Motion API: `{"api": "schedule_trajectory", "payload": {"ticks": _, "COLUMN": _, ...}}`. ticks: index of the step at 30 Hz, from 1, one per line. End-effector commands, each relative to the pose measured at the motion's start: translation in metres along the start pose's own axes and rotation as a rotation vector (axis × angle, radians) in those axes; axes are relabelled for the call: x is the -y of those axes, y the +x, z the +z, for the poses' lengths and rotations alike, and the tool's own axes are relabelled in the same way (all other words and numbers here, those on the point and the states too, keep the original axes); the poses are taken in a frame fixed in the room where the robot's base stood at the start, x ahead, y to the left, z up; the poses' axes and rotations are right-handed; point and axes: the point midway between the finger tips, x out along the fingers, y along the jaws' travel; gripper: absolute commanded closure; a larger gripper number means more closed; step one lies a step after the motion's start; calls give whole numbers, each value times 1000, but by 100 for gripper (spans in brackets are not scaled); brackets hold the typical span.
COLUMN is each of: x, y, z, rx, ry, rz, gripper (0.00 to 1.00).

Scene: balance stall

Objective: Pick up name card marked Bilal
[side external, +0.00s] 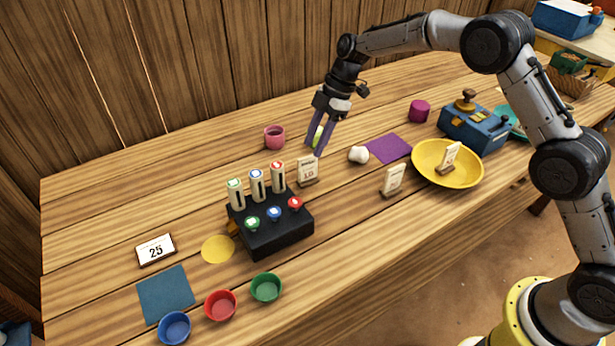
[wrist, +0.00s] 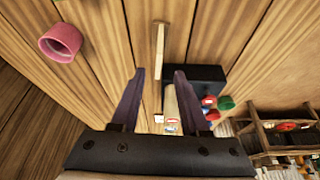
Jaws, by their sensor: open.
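Three small cream name cards on wooden feet are in the side view, their lettering too small to read for sure. One card (side external: 308,170) stands on the table behind the black block. I cannot tell which is marked Bilal. My gripper (side external: 317,153) is open and points down, its tips close above and beside the first card. In the wrist view, a thin pale upright edge (wrist: 159,45), probably that card, lies ahead between the fingertips (wrist: 159,75).
The black block (side external: 270,237) with several upright tubes and coloured buttons stands left of my gripper. A pink cup (side external: 274,137) is behind. A white object (side external: 358,155) and purple mat (side external: 388,149) lie right. A yellow-green object (side external: 318,134) shows between my fingers.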

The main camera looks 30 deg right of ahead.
Motion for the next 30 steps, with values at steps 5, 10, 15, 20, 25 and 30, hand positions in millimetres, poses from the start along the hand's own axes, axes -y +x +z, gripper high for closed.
{"api": "schedule_trajectory", "payload": {"ticks": 5, "x": 0, "y": 26, "z": 0, "rx": 0, "ry": -1, "rz": -1, "gripper": 55}}
{"api": "schedule_trajectory", "payload": {"ticks": 10, "x": 0, "y": 36, "z": 0, "rx": 0, "ry": -1, "rz": 0, "gripper": 55}}
{"api": "schedule_trajectory", "payload": {"ticks": 15, "x": -1, "y": 57, "z": 1, "rx": 1, "ry": 0, "rz": -3, "gripper": 55}}
{"api": "schedule_trajectory", "payload": {"ticks": 20, "x": -2, "y": 78, "z": 0, "rx": 0, "ry": 0, "rz": -1, "gripper": 55}}
{"api": "schedule_trajectory", "payload": {"ticks": 25, "x": -2, "y": 86, "z": 0, "rx": 0, "ry": -1, "rz": 2, "gripper": 55}}
{"api": "schedule_trajectory", "payload": {"ticks": 30, "x": -2, "y": 86, "z": 0, "rx": 0, "ry": -1, "rz": 2, "gripper": 55}}
